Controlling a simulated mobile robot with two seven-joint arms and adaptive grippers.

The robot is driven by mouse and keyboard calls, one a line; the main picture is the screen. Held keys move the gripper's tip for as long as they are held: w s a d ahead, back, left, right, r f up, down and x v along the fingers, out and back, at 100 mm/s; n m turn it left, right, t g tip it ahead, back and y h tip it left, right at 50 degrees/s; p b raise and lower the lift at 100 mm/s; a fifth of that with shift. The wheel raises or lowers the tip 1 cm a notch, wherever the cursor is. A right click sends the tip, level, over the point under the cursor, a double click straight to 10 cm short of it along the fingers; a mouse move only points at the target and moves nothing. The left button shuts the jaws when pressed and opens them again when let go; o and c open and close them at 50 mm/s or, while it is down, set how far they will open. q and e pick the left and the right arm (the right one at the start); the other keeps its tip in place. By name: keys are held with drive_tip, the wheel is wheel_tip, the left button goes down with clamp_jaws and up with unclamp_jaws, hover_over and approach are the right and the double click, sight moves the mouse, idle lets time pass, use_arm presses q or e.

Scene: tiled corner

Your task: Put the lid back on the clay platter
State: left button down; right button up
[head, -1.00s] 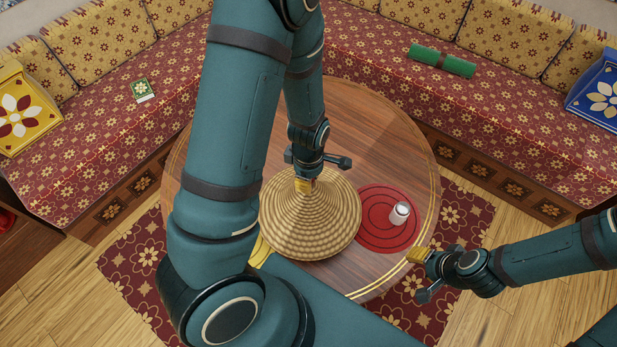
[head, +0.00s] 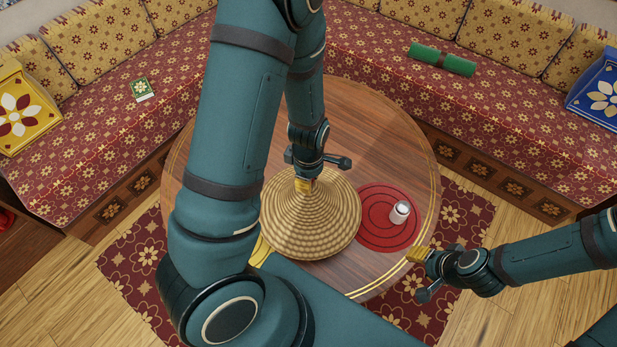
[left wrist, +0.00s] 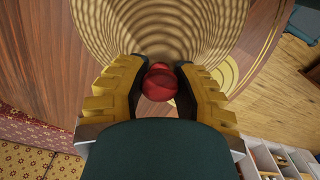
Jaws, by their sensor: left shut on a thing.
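The lid is a wide woven straw cone (head: 312,222), seen from above over the round table's middle. It also fills the upper part of the left wrist view (left wrist: 160,25). My left gripper (head: 305,185) is at its peak, shut on the red knob (left wrist: 159,82), which sits between the two yellow fingers in the left wrist view. The clay platter cannot be made out; the lid and my arm cover that area. I cannot tell whether the lid rests on something or hangs above it. My right gripper (head: 416,255) is near the table's right front edge, away from the lid.
A round red mat (head: 375,239) lies right of the lid, partly overlapped by it in view. The wooden table (head: 385,135) is bare behind. Patterned benches (head: 365,65) surround the far side.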

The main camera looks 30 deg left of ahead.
use_arm(q)
drive_tip(key=shift+c, duration=0.6)
unclamp_jaws()
drive_tip(key=shift+r+p, duration=3.3)
drive_tip(key=shift+r, duration=0.2)
